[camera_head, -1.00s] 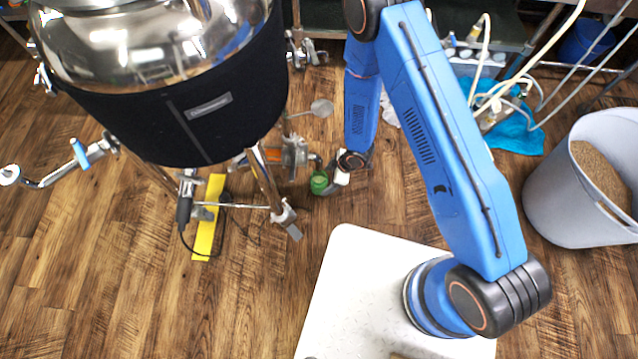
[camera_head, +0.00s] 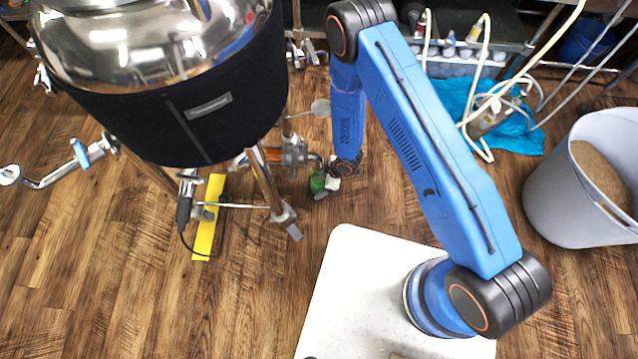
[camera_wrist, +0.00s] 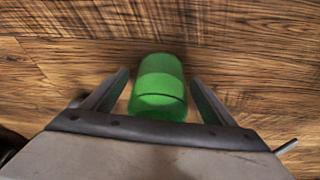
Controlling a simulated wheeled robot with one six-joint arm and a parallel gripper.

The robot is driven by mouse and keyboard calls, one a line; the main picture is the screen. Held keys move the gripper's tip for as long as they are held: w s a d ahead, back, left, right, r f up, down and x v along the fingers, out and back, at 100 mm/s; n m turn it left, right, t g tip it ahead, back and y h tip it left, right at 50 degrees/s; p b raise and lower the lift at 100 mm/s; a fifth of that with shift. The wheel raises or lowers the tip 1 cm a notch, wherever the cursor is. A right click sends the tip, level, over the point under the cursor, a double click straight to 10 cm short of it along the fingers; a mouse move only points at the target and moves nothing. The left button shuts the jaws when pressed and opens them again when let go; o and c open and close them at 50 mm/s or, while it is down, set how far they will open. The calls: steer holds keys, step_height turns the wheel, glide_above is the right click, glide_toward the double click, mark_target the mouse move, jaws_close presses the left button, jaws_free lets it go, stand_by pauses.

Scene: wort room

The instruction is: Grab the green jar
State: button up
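The green jar (camera_wrist: 160,84) stands on the wooden floor in the wrist view, between the two fingers of my gripper (camera_wrist: 160,90). My gripper is open, with a finger on each side of the jar and a visible gap at each side. In the head view the green jar (camera_head: 317,182) is small and partly covered by my gripper (camera_head: 325,185), close to the kettle's orange-and-metal fitting. How deep the jar sits between the fingers is hard to tell.
A large steel kettle (camera_head: 180,110) with a black jacket stands on metal legs to the left. Its orange fitting (camera_head: 293,154) is near my gripper. A yellow strip (camera_head: 208,220) lies below it. A grey bucket of grain (camera_head: 560,190) stands right.

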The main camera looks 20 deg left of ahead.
steer(key=c, duration=1.3)
steer(key=shift+o, duration=0.2)
steer(key=shift+d+r, duration=0.1)
